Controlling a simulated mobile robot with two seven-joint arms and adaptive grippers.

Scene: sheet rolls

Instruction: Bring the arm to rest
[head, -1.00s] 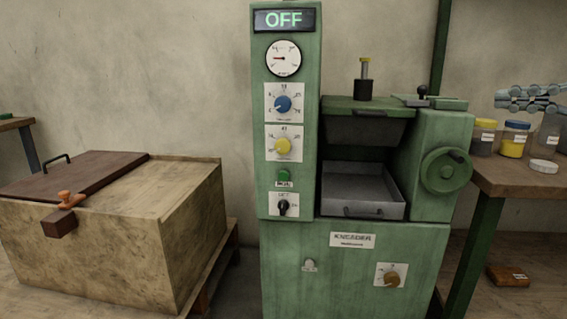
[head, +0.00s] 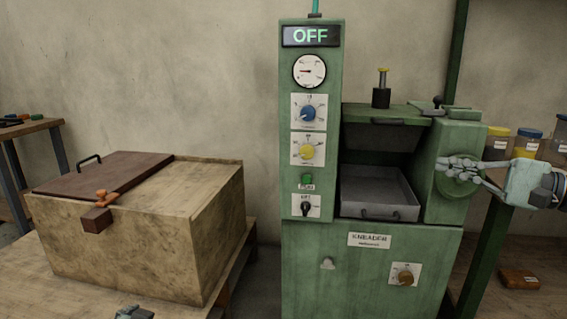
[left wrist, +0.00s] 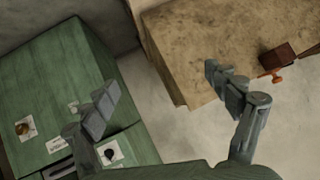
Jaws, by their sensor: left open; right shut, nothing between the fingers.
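My right arm comes in from the right edge of the head view. Its gripper (head: 458,168) is shut and empty, and it shows in front of the green kneader's handwheel side. I cannot tell whether it touches the wheel. My left gripper (left wrist: 170,95) is open and empty in the left wrist view, its two fingers wide apart. Between and beyond the fingers are floor, the green kneader (left wrist: 50,90) and the wooden box (left wrist: 190,45). In the head view only a small tip of the left gripper (head: 134,313) shows at the bottom edge.
The kneader (head: 312,170) stands in the middle with its display reading OFF and an empty grey tray (head: 380,190). The wooden box (head: 130,230) with a brown lid (head: 110,175) stands left. Jars (head: 497,142) stand at right. A brown block (head: 518,278) lies low at right.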

